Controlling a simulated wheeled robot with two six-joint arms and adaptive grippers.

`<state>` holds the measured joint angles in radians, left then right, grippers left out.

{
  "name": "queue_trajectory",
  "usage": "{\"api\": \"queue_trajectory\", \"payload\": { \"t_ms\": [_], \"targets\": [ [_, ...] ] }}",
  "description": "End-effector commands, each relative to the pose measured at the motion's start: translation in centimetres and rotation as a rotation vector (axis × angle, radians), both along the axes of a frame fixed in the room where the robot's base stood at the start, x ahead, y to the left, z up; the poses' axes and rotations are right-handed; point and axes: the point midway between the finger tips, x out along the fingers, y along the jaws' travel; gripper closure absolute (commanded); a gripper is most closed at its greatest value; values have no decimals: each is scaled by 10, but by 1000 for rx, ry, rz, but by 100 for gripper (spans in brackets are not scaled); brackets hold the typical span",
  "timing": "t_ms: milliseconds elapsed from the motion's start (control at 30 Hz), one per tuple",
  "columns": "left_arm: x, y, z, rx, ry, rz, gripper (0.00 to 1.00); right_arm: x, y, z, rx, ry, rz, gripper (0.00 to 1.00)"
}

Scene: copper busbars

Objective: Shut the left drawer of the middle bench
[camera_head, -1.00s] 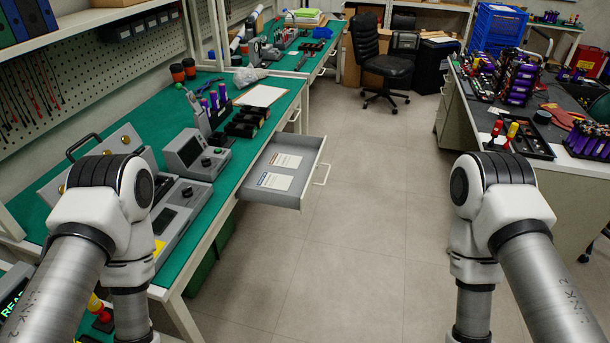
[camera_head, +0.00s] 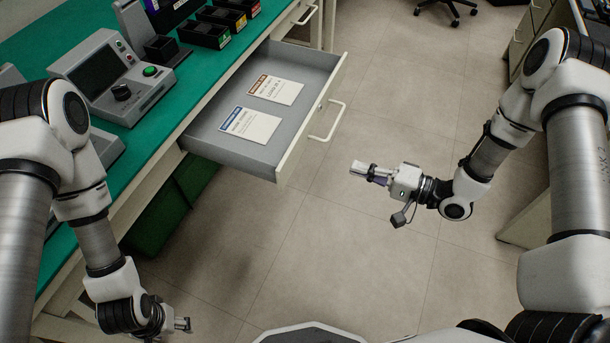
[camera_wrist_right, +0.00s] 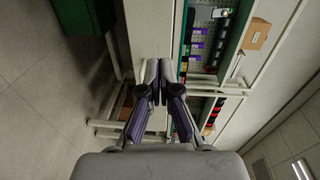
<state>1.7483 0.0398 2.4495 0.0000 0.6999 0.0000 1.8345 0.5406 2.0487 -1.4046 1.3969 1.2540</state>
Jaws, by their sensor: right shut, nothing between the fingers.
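The grey drawer (camera_head: 309,124) of the green-topped bench (camera_head: 205,67) is pulled well out over the floor in the head view. Its pale front carries a bar handle (camera_head: 329,121) facing right. My right gripper (camera_head: 358,168) is shut and empty, to the right of the drawer front and apart from the handle. Its closed fingers (camera_wrist_right: 159,72) also show in the right wrist view, where the drawer cannot be made out for sure. My left gripper (camera_head: 184,324) is low at the bottom left, below the bench edge, too small to tell its opening.
Two printed cards, one orange-headed (camera_head: 276,89) and one blue-headed (camera_head: 249,125), lie in the drawer. A grey instrument (camera_head: 105,70) and small black bins (camera_head: 205,33) stand on the bench. A green crate (camera_head: 172,205) is under it. The floor right of the drawer is clear.

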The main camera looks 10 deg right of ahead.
Motion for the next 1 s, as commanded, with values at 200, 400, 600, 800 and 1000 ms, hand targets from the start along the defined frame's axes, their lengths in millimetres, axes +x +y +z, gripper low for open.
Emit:
{"api": "queue_trajectory", "payload": {
  "t_ms": [200,400,600,800,1000],
  "targets": [
    [0,0,-13,0,-1,1,37,2,4,4,94,-7,49,100],
    [0,0,-19,0,-2,0,37,22,36,3,90,-6,52,100],
    [0,0,-24,0,-1,0,37,47,73,3,89,-7,52,100],
    [0,0,-27,0,-1,0,37,67,103,4,90,-6,49,100],
    [0,0,-27,0,-1,0,37,75,112,4,91,-5,45,100]
  ]
}}
